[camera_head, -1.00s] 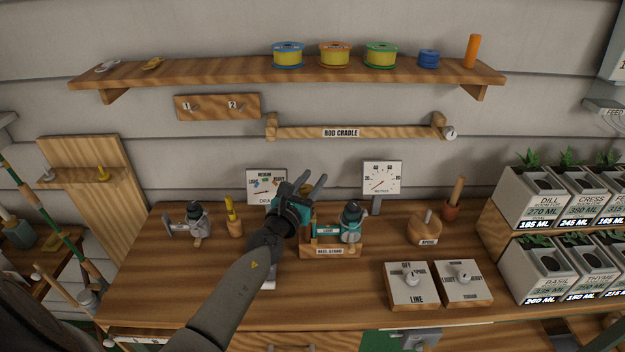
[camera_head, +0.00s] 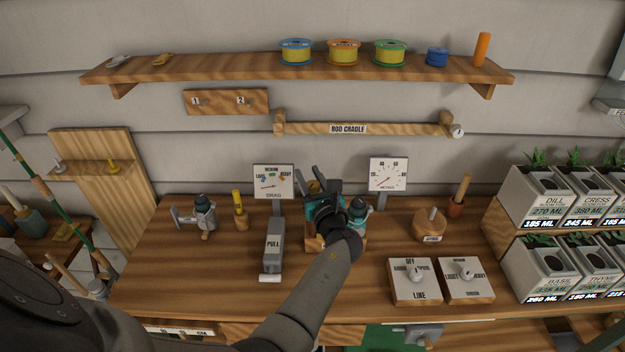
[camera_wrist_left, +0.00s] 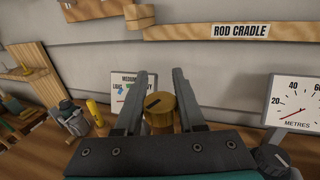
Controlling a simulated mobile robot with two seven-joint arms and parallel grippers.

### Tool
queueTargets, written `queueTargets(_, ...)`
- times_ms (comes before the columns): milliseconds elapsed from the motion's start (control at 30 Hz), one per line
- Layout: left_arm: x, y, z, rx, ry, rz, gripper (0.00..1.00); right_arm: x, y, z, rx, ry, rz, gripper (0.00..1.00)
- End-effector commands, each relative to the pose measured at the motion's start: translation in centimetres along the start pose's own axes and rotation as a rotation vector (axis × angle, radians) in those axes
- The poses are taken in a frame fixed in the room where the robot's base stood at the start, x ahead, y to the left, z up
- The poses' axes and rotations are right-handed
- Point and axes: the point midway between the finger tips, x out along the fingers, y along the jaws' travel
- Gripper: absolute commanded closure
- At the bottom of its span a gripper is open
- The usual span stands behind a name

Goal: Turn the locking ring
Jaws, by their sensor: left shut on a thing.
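My left gripper (camera_head: 325,182) is over the reel stand (camera_head: 316,243), between the drag dial and the metres dial. In the left wrist view, a round brass-coloured knob (camera_wrist_left: 159,110) with a dark mark on its top sits between the two fingers of the gripper (camera_wrist_left: 160,78), which are shut on it. It may be the locking ring; no label on it shows. The teal reel (camera_head: 358,215) stands at the gripper's right, partly hidden by my wrist and forearm. My right gripper is not in view.
The drag dial (camera_head: 273,181) stands behind the grey PULL box (camera_head: 273,246). The metres dial (camera_head: 388,174) is at the back right. Two switch blocks, one marked LINE (camera_head: 415,290), lie at the front right. A second reel (camera_head: 203,214) stands left. Bare bench lies at front left.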

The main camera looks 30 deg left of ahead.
Motion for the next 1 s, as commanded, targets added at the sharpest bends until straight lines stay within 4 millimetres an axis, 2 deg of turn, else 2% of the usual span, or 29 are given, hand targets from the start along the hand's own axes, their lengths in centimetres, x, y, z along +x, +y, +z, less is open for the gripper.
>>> queueTargets(33,0.0,-0.1,-0.4,-0.003,0.0,0.042,1.0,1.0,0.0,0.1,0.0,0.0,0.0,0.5)
queueTargets(400,-0.2,1.0,-0.5,-0.003,-0.003,0.38,1.0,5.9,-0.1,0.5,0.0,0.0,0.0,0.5)
queueTargets(1000,-0.7,2.1,-0.5,-0.001,-0.002,0.744,1.0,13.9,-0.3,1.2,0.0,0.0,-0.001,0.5)
